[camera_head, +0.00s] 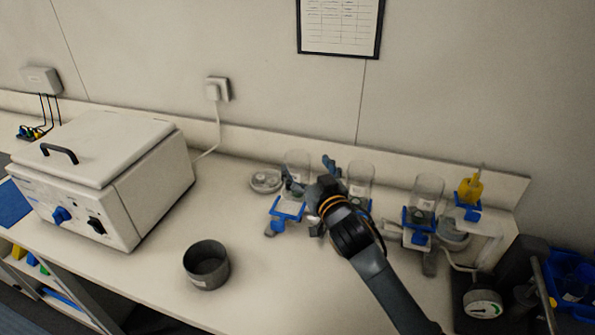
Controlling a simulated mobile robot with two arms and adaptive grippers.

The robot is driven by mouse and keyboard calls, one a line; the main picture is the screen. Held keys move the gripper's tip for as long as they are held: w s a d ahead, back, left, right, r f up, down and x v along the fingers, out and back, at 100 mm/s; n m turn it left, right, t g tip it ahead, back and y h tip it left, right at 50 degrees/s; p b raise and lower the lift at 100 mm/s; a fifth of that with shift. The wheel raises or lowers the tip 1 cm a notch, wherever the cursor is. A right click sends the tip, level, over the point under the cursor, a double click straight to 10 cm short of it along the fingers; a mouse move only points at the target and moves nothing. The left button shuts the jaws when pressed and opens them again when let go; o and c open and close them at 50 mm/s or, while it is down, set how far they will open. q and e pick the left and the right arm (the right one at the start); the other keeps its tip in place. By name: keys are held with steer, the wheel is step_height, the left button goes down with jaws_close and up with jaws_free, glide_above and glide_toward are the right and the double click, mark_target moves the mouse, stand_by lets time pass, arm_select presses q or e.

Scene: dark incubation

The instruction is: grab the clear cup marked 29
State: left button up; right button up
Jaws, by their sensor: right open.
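Three clear cups stand in a row at the back of the bench: a left one (297,160), a middle one (361,173) and a right one (428,187). No number can be read on any of them. My right gripper (309,174) is open, with its fingers apart in front of and just right of the left cup. I cannot tell whether it touches that cup. My left gripper is out of view.
Blue-topped holders (288,208) stand below the cups. A grey metal pot (206,265) sits at the front. A white lidded box (105,170) fills the left. A yellow bottle (470,188) and a gauge (482,304) are at right. The bench between box and cups is mostly clear.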

mark_target(297, 156)
steer(key=w, duration=0.1)
steer(key=w+a, duration=0.1)
steer(key=w+a+p, duration=0.1)
steer(key=shift+r, duration=0.25)
steer(key=shift+w+a+f, duration=0.1)
steer(key=shift+w+a, duration=0.05)
steer(key=shift+w, duration=0.4)
steer(key=shift+s, duration=0.1)
steer(key=shift+c, duration=0.6)
steer(key=c, duration=1.5)
